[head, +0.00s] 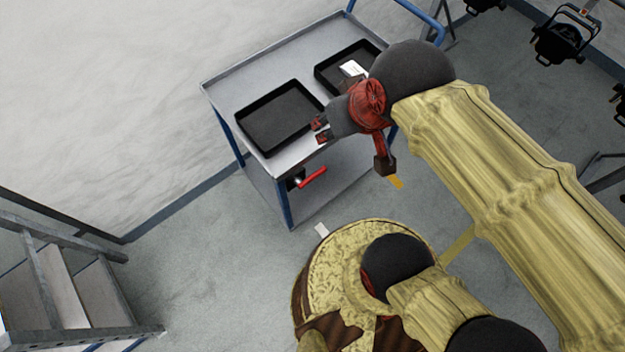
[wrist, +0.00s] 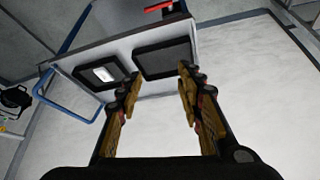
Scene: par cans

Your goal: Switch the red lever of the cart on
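The grey cart (head: 228,91) with blue posts stands against the wall in the head view. Its red lever (head: 312,178) sits on a dark mount on the cart's near side, below the top edge. The red lever also shows at the top of the wrist view (wrist: 158,7). My gripper (head: 321,131) is above the cart's near edge, up and slightly right of the lever, and apart from it. In the wrist view my gripper (wrist: 158,92) has its fingers wide apart with nothing between them.
Two black trays, an empty one (head: 281,117) and one with a white card (head: 352,69), lie on the cart top. A stepladder (head: 70,290) stands at the lower left. Stage lamps (head: 560,40) are at the upper right. Floor before the lever is clear.

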